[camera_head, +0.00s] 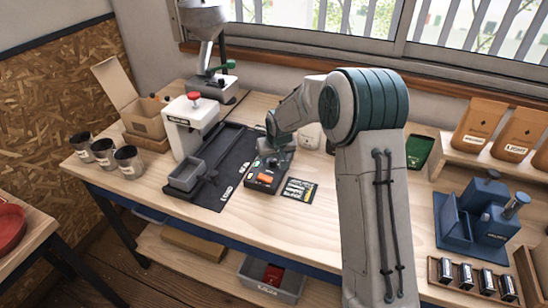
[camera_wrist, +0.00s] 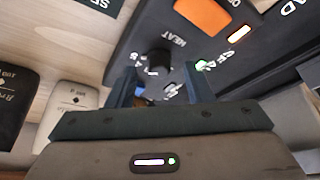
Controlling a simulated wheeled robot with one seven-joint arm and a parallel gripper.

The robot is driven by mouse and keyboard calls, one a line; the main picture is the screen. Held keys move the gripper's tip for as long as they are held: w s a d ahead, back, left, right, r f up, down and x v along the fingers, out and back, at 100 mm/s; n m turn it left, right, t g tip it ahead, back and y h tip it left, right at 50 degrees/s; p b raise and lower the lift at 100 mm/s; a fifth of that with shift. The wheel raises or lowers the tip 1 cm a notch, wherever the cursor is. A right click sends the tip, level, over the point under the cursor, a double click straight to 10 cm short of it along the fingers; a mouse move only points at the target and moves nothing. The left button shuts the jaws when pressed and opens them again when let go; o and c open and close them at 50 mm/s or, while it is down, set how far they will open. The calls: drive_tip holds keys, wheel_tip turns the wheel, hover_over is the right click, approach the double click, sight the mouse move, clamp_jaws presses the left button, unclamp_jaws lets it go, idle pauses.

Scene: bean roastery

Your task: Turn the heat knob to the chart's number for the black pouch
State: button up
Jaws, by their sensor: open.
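The black control box (camera_head: 262,187) with an orange switch sits on the bench in the head view. In the wrist view its dark heat knob (camera_wrist: 158,60) stands beside the printed word HEAT, with small numbers around it too blurred to read. My gripper (camera_wrist: 160,72) is open, its two fingers on either side of the knob; contact cannot be told. In the head view my gripper (camera_head: 273,157) hides the knob. The chart card (camera_head: 299,190) lies right of the box, its text too small to read. A black pouch (camera_wrist: 14,108) shows at the left of the wrist view.
A white pouch (camera_wrist: 76,112) lies beside the black one. A green pouch (camera_head: 418,151) is right of my arm. A white press (camera_head: 190,122) and grey tray (camera_head: 187,174) stand left. A blue device (camera_head: 478,218) stands right. Bench in front of the chart is clear.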

drive_tip(key=shift+w+f, duration=0.15)
drive_tip(key=shift+f, duration=0.3)
drive_tip(key=c, duration=1)
drive_tip(key=shift+n, duration=0.3)
drive_tip(key=shift+d+n+y, duration=0.1)
drive_tip(key=shift+n+y, duration=0.4)
drive_tip(key=shift+n, duration=0.5)
drive_tip(key=n+g+y, duration=0.1)
drive_tip(key=n, duration=0.2)
drive_tip(key=shift+n, duration=0.3)
drive_tip(key=n+g, duration=0.1)
drive_tip(key=n, duration=0.1)
drive_tip(key=n+g+y, duration=0.1)
drive_tip(key=n, duration=0.2)
drive_tip(key=shift+w+n, duration=0.15)
drive_tip(key=shift+n, duration=0.15)
